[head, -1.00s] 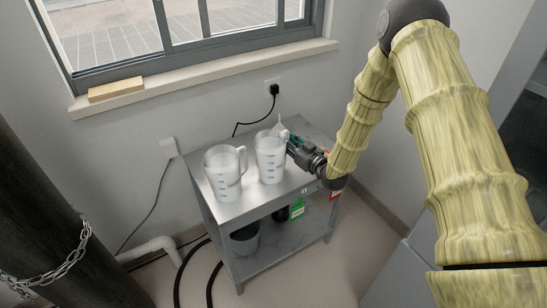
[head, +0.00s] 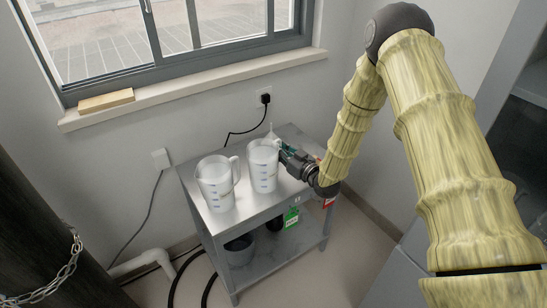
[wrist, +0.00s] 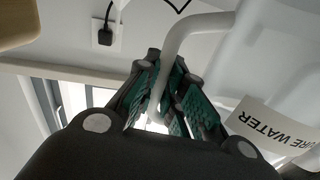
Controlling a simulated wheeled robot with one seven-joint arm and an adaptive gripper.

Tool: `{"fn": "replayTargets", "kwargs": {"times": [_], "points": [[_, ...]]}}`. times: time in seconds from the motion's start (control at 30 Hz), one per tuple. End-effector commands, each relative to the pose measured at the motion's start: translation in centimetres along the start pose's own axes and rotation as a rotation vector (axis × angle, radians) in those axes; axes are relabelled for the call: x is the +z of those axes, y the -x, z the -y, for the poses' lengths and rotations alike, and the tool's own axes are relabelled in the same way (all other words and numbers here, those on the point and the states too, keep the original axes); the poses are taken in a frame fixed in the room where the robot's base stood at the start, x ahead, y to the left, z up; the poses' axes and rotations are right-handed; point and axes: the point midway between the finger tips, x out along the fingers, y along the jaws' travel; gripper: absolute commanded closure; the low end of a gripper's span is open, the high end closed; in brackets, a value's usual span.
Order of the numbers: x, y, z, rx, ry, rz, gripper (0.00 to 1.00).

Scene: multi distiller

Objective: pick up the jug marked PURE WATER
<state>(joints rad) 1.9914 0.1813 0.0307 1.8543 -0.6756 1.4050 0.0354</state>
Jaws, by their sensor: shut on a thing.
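The jug marked PURE WATER (wrist: 265,125) is white and translucent, with its label showing upside down at the right of the wrist view. In the head view, it seems to be the right-hand jug (head: 263,168), upright at the grey table's top. My gripper (head: 284,152) reaches it from the right. In the wrist view, the green-padded fingers (wrist: 165,90) are shut on the jug's pale handle (wrist: 187,32). I cannot tell whether the jug's base is touching the table.
A second white jug (head: 216,185) with blue marks stands close on the left. The grey table (head: 238,217) has a lower shelf with a dark pot (head: 239,249) and a green-labelled item (head: 291,217). A wall socket (head: 264,98) and windowsill (head: 200,92) lie behind.

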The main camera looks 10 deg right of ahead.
Motion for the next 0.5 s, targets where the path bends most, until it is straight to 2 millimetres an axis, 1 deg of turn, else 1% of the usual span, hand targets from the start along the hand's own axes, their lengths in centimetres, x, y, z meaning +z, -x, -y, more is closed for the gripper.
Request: {"fn": "replayTargets", "kwargs": {"times": [0.27, 0.5], "points": [[-0.6, -0.1, 0.0, 0.0, 0.0, -0.003, 1.0], [-1.8, -0.1, 0.0, 0.0, 0.0, -0.004, 1.0]]}}
